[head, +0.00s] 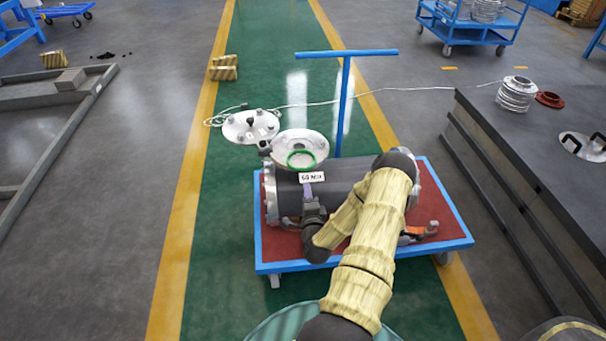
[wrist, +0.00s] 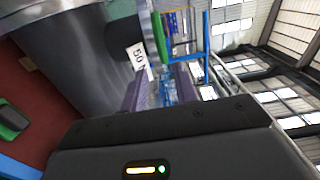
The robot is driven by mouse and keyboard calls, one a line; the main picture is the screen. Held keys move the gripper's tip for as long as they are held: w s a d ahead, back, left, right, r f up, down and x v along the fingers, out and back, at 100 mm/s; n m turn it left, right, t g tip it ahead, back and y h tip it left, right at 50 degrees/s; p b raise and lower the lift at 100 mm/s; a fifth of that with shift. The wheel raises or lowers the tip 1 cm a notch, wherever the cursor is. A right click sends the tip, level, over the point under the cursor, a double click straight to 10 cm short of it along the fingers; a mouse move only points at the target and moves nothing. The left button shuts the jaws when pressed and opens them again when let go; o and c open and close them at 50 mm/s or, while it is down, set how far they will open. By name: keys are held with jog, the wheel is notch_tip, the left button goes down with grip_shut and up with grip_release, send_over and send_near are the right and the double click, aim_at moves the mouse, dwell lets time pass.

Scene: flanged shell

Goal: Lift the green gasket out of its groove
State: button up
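The green gasket (head: 289,160) is a thin ring at the front of a round pale flange (head: 283,142) on top of the dark horizontal shell (head: 345,172). I cannot tell how deep it sits in its groove. My gripper (head: 309,188) is in front of the shell, its purple fingers pointing up beside the white label (head: 311,177), below and apart from the gasket. In the wrist view the purple fingers (wrist: 163,88) show beyond my dark gripper body, with a gap between them and nothing held.
The shell lies on a red-topped cart with a blue frame (head: 460,243) and tall T-handle (head: 346,105). A dark bench (head: 545,150) stands at the right.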

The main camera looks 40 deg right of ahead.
aim_at(303, 171)
jog(key=shift+w, duration=0.2)
jog(key=shift+b+x, duration=1.45)
jog(key=shift+x, duration=3.4)
grip_shut()
notch_tip(303, 171, up, 3)
jog(key=shift+f+p, duration=0.15)
jog(key=shift+p, duration=0.85)
jog(key=s+a+r+p, duration=0.4)
jog(key=s+a+p, duration=0.2)
jog(key=s, duration=0.6)
jog(key=shift+a+r, duration=0.4)
jog(key=shift+a, duration=0.3)
